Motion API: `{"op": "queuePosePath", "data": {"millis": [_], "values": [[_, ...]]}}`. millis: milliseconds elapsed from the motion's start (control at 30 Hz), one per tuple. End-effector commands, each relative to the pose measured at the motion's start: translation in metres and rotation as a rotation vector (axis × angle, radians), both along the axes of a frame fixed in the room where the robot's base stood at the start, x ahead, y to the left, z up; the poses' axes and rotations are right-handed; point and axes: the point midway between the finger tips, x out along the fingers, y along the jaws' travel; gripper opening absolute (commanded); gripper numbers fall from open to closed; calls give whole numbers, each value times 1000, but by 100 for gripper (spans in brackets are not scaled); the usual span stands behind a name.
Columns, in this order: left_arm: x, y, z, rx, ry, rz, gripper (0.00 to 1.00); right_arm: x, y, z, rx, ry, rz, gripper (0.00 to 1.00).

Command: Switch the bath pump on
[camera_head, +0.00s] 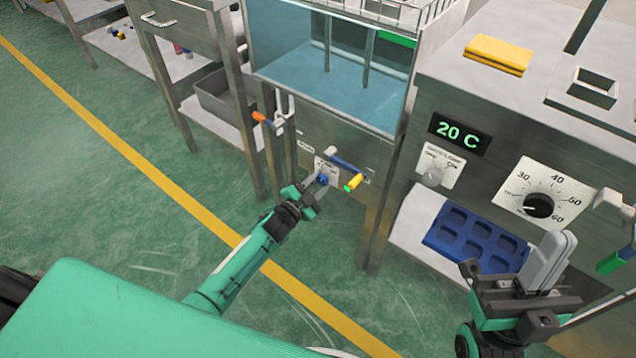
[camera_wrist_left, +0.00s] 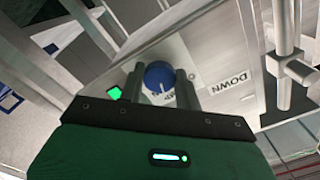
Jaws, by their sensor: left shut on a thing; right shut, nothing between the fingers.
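A blue round knob (camera_head: 323,179) with a white pointer line sits on a pale label plate on the front of the steel water bath (camera_head: 345,135). My left gripper (camera_head: 321,184) is shut on this knob. In the left wrist view the knob (camera_wrist_left: 160,77) is between the two fingers, and its white line shows. Lettering around it is partly hidden by the fingers. My right gripper (camera_head: 548,262) is shut and empty at the lower right, in front of the right bench.
The right bench carries a "20 C" display (camera_head: 459,133), a temperature dial (camera_head: 538,205) and a blue tray (camera_head: 475,240) below. Green floor is open at left.

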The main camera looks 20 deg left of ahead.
Motion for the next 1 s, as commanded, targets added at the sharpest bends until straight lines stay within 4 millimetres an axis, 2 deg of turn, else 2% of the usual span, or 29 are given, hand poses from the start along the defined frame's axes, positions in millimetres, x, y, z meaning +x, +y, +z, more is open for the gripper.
{"op": "queuePosePath", "data": {"millis": [400, 1000], "values": [[0, 0, 0, 205, -76, -1, 11, -3, 0, 0, 4, -15, 1, 0], [0, -1, 0, 244, -89, -2, 11, -3, -1, 1, 4, -24, -1, 0]]}}
